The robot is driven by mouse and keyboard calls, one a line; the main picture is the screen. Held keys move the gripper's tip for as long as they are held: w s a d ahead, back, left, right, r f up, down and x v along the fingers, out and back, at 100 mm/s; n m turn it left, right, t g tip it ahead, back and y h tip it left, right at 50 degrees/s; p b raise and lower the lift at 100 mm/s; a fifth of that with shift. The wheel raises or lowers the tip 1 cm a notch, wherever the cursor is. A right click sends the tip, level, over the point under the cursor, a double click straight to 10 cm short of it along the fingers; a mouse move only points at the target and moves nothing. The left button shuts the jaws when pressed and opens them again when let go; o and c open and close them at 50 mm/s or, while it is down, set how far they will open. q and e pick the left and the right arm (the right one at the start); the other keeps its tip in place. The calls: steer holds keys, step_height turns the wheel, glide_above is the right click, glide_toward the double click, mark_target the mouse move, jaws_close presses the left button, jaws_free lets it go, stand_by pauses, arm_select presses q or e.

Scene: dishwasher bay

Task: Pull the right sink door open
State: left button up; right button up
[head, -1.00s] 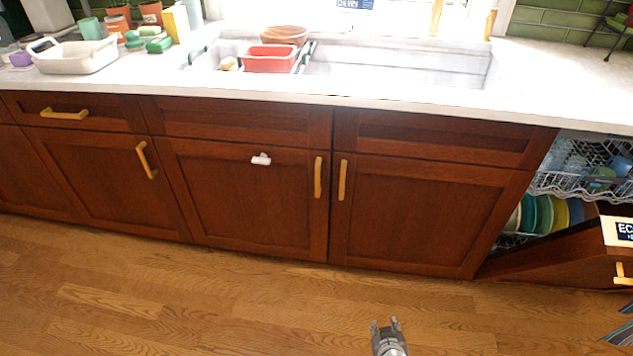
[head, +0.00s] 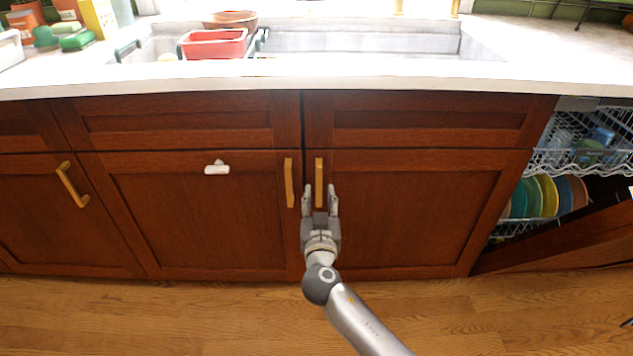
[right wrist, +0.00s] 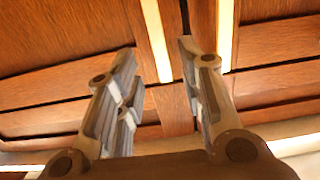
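The right sink door (head: 415,215) is a dark red-brown panel and looks closed. Its upright yellow handle (head: 319,180) is near its left edge. My right gripper (head: 319,190) is open at the lower part of this handle, one finger on each side in the head view. The right wrist view appears upside down; there a yellow handle bar (right wrist: 155,40) shows between the spread fingers of my right gripper (right wrist: 155,55). One fingertip is near the gap between the doors. I see no grip on the handle. My left gripper is not in view.
The left sink door (head: 190,225) with its own handle (head: 289,182) is close beside, and a small white object (head: 217,168) is on its front. An open dishwasher with a dish rack (head: 585,150) is at the right. Wooden floor (head: 200,315) in front is clear.

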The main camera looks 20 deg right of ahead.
mark_target(319, 183)
steer(key=x, duration=0.5)
steer(key=shift+w+d+f, duration=0.1)
steer(key=shift+w+d, duration=0.05)
steer(key=shift+w, duration=0.25)
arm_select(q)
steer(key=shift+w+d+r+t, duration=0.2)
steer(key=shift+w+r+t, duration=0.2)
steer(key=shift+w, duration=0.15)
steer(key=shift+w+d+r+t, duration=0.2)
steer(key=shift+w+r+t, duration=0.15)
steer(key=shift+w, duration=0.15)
arm_select(e)
steer(key=shift+w+d, duration=0.15)
steer(key=shift+w, duration=0.4)
jaws_close()
